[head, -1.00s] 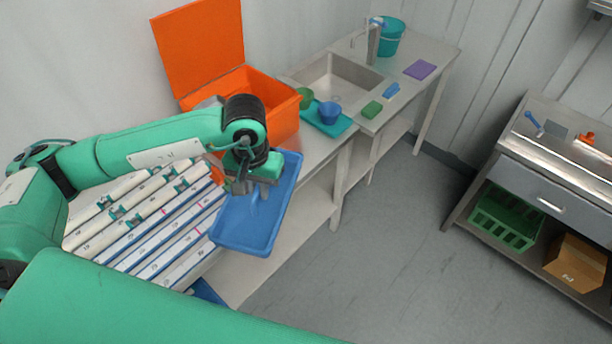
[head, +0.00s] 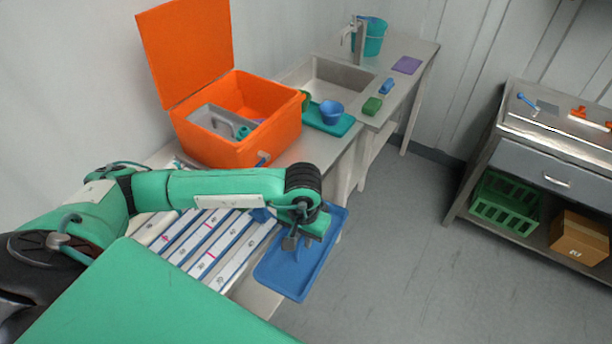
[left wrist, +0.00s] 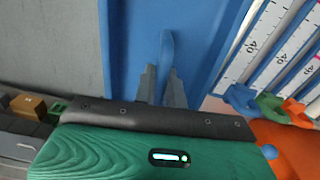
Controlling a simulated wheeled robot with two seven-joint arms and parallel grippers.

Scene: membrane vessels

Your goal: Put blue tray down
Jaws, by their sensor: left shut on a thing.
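The blue tray (head: 283,272) is a shallow rectangle at the right side of the work table in the head view. My left gripper (head: 290,243) is above it and shut on the tray's upright blue handle. In the left wrist view the gripper's grey fingers (left wrist: 161,88) close around the handle (left wrist: 167,52), with the tray's floor (left wrist: 125,60) behind. The tray overlaps the table's front edge in the picture; I cannot tell whether it touches the table. My right gripper is not in view.
White marked vessels (head: 207,243) lie in a row left of the tray. An open orange box (head: 215,145) stands behind them. A teal tray (head: 340,127) with a blue bowl (head: 331,112) is by the sink (head: 338,82). Clear floor (head: 400,250) lies right.

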